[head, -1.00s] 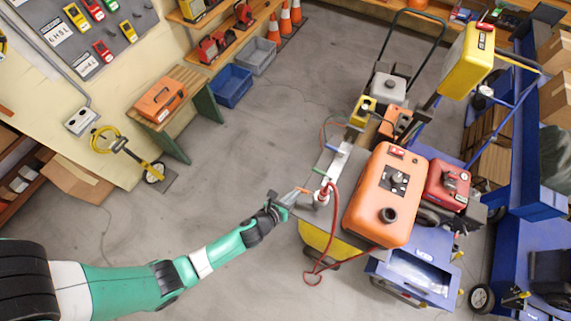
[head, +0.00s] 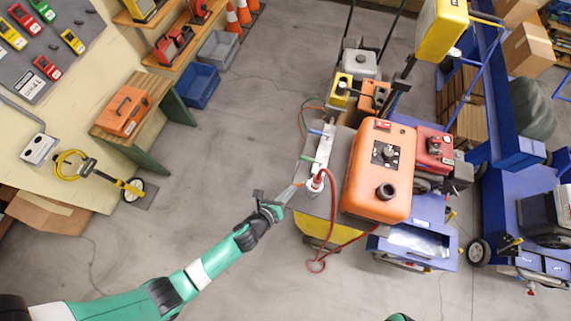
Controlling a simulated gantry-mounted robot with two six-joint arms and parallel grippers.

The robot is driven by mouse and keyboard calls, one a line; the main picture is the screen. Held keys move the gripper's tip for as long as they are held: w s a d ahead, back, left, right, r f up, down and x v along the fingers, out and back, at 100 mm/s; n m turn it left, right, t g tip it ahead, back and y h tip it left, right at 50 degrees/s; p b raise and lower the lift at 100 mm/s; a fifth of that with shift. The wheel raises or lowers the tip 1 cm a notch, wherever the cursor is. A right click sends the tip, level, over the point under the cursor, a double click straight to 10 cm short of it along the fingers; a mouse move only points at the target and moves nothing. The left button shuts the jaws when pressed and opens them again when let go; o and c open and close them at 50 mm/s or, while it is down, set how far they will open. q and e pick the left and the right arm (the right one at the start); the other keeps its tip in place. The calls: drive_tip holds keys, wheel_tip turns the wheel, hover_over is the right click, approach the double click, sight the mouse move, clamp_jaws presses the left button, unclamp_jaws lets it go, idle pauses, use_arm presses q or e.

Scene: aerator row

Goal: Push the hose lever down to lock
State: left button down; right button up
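A pale manifold (head: 325,145) stands on the cart, with a green lever (head: 308,158) and a blue lever (head: 314,132) on its left side. A red hose (head: 333,215) runs from the red-and-white fitting (head: 316,184) at its near end and loops down the cart's front. A small orange lever-like piece (head: 299,185) sticks out left of the fitting. My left gripper (head: 289,195) is just left of this piece, its tips close to it; contact is unclear. Its finger gap is too small to make out. My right gripper is out of view.
A large orange tank (head: 378,172) stands right of the manifold, with a red machine (head: 433,155) beyond it. A yellow machine (head: 342,92) and a grey one (head: 360,64) are behind. The floor left of the cart is clear.

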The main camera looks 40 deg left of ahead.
use_arm(q)
drive_tip(key=shift+d+f, duration=0.15)
drive_tip(key=shift+f, duration=0.15)
idle(0.5)
drive_tip(key=shift+w+d+r+p, duration=0.1)
drive_tip(key=shift+r+p, duration=0.65)
drive_tip(key=shift+r, duration=0.15)
drive_tip(key=shift+s+r, duration=0.15)
drive_tip(key=shift+s, duration=0.15)
drive_tip(key=s+a+r+p, duration=0.1)
drive_tip(key=s, duration=0.5)
drive_tip(key=s+a+r+p, duration=0.2)
drive_tip(key=s, duration=0.4)
drive_tip(key=shift+s, duration=0.4)
